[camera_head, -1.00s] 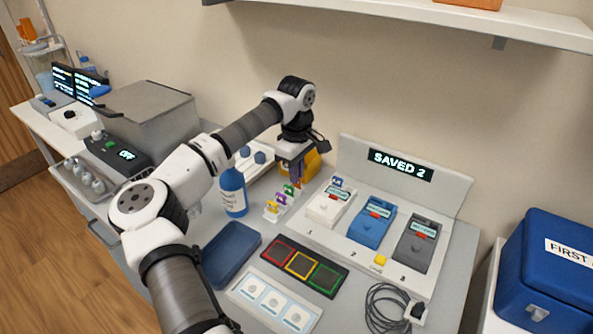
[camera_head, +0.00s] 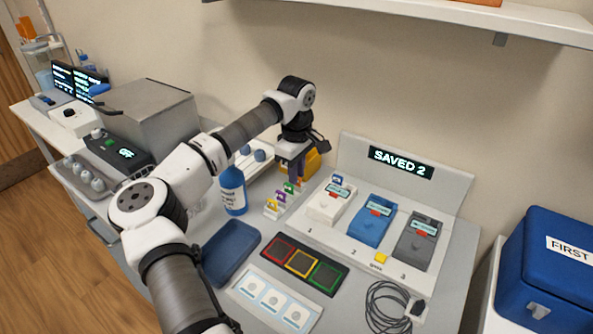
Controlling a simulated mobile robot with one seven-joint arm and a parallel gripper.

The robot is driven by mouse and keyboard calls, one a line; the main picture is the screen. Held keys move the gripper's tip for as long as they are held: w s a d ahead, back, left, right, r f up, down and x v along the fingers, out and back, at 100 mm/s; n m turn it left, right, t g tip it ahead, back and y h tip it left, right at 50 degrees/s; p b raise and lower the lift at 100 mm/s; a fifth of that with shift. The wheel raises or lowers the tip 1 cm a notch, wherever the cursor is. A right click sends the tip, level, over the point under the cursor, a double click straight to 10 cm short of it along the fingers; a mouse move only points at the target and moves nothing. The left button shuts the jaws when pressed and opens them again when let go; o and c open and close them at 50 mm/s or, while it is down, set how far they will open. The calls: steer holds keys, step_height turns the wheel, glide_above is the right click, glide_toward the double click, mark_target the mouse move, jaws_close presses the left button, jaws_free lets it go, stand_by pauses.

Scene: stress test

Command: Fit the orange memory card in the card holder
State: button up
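My gripper (camera_head: 297,176) points down at the back end of a row of small coloured cards, left of the white device. The row is a white card holder (camera_head: 269,213) with a yellow card (camera_head: 272,206), a purple card (camera_head: 281,197) and a green card (camera_head: 289,187) standing in it. A small patch of orange shows beside my fingertips, but I cannot tell whether it is the orange memory card. The fingertips are too small and dark to show whether they are open or shut on something.
Three numbered devices, white (camera_head: 327,206), blue (camera_head: 372,222) and grey (camera_head: 416,240), stand on a panel under a "SAVED 2" display (camera_head: 401,163). A blue card (camera_head: 338,179) is at the white one. A blue bottle (camera_head: 233,191) stands close left of the card row.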

steer(key=shift+r, duration=0.15)
steer(key=shift+r+p, duration=1.2)
steer(key=shift+r, duration=0.7)
steer(key=o, duration=0.5)
steer(key=shift+o, duration=0.2)
steer(key=shift+r+p, duration=1)
steer(key=shift+r, duration=0.5)
steer(key=shift+f, duration=0.1)
